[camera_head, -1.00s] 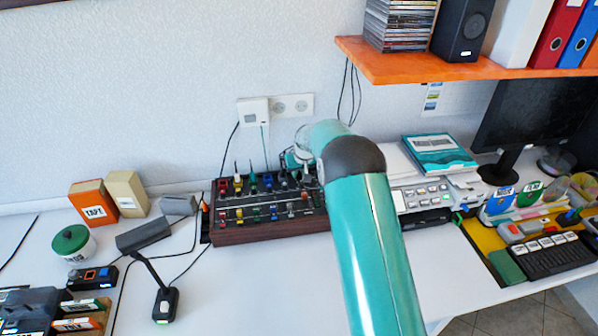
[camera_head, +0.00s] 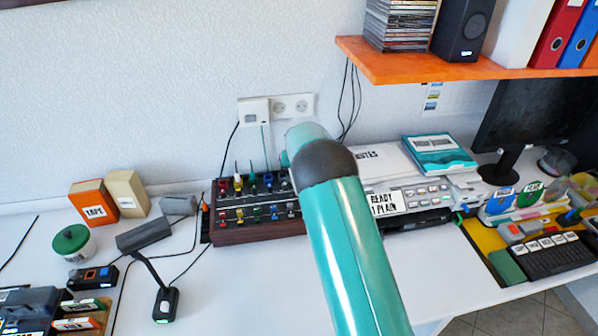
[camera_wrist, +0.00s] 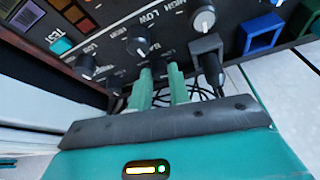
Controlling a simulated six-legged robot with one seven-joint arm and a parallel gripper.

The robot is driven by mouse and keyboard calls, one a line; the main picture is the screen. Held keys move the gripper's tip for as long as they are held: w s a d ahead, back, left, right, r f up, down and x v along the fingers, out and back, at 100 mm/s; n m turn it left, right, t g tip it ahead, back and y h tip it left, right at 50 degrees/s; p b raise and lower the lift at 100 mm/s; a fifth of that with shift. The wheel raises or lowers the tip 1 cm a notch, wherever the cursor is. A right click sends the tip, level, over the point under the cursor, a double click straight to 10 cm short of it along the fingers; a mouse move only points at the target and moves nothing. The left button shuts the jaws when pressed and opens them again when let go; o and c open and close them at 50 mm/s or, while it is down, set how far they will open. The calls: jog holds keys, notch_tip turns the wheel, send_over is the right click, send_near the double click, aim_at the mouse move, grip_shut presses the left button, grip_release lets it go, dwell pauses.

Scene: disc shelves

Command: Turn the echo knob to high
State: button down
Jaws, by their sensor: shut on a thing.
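The mixer panel (camera_head: 258,232) is a dark, wood-sided box with rows of coloured knobs and switches, standing against the wall. My arm covers its right part in the head view, hiding my gripper there. In the wrist view the dark panel (camera_wrist: 115,22) is close, with round black knobs and white lettering such as HIGH and LOW. The green fingers of my gripper (camera_wrist: 160,76) reach up to the panel and are close together around a small dark knob (camera_wrist: 157,66), mostly hidden between them. I cannot read an echo label.
Close by in the wrist view are a knob (camera_wrist: 203,20), a black plug (camera_wrist: 211,68) with cables and a blue socket (camera_wrist: 262,33). A teal book (camera_head: 440,154) and grey device lie right of the mixer.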

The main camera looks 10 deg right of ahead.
jog(key=shift+r+m+h, duration=0.1)
jog(key=shift+m+h, duration=0.3)
jog(key=shift+m, duration=0.5)
jog(key=c, duration=1.3)
grip_release()
